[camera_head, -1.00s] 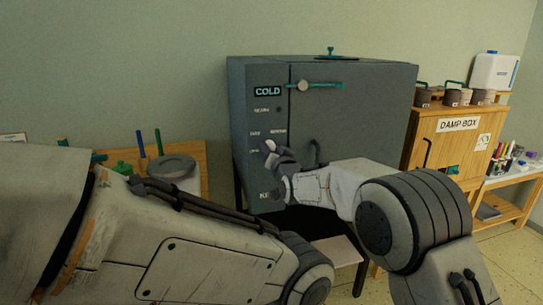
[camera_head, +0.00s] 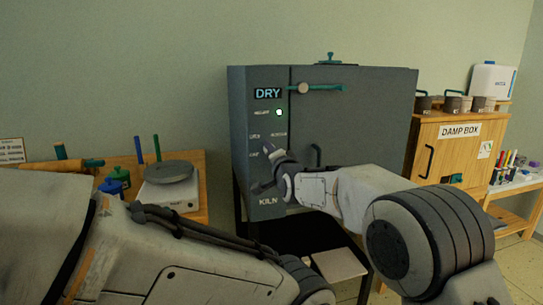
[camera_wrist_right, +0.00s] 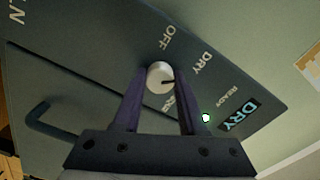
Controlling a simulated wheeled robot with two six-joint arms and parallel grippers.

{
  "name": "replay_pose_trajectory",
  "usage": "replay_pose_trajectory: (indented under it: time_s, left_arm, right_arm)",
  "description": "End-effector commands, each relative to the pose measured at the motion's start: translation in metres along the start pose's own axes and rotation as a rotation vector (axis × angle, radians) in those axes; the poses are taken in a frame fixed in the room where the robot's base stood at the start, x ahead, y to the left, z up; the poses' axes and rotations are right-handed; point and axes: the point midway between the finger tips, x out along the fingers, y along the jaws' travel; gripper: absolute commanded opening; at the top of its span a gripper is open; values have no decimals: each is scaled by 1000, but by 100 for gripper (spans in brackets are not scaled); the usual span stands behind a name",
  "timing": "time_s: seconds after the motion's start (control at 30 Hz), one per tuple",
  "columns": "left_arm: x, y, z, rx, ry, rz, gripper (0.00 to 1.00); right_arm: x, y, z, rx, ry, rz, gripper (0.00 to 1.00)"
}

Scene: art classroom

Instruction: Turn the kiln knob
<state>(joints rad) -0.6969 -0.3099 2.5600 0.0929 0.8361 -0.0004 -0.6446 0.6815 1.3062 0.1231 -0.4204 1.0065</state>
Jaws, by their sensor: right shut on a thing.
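The grey kiln (camera_head: 345,115) stands against the wall, with a control panel on its left front. Its display (camera_head: 268,93) reads DRY, and a green light (camera_head: 279,113) glows below it. My right gripper (camera_head: 268,165) is at the panel and hides the knob in the head view. In the right wrist view the pale round knob (camera_wrist_right: 157,74), with a dark pointer line, sits between the fingertips of my right gripper (camera_wrist_right: 160,82), which is shut on it. OFF and DRY labels show around it. Left arm links fill the lower left; the left gripper is not visible.
A wooden damp box (camera_head: 455,150) stands right of the kiln with cups and a white canister (camera_head: 492,78) on top. A wooden table with a scale (camera_head: 170,190) is at left. The kiln door handle (camera_head: 317,155) is close to my right wrist.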

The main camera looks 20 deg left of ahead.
Motion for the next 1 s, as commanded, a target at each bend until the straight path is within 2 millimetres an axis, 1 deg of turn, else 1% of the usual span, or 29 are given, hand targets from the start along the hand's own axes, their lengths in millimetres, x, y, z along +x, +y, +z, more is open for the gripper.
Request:
replay_pose_trajectory:
  time_s: [0.47, 0.5, 0.57, 0.6, 0.87, 1.0]
  left_arm:
    - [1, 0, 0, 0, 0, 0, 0]
    - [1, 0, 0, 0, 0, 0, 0]
    - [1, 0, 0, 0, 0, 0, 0]
    - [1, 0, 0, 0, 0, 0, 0]
    - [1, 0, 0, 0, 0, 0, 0]
    - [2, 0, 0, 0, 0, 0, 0]
  right_arm:
    - [0, 2, -2, 17, 2, 4, 0]
    - [0, 2, -2, 17, 2, 4, 45]
    - [0, 2, -1, 17, 2, 3, 68]
    - [0, 1, -1, 17, 1, 3, 71]
    - [0, 0, 0, 16, 0, 1, 71]
    - [-5, 0, 0, 16, 0, 1, 71]
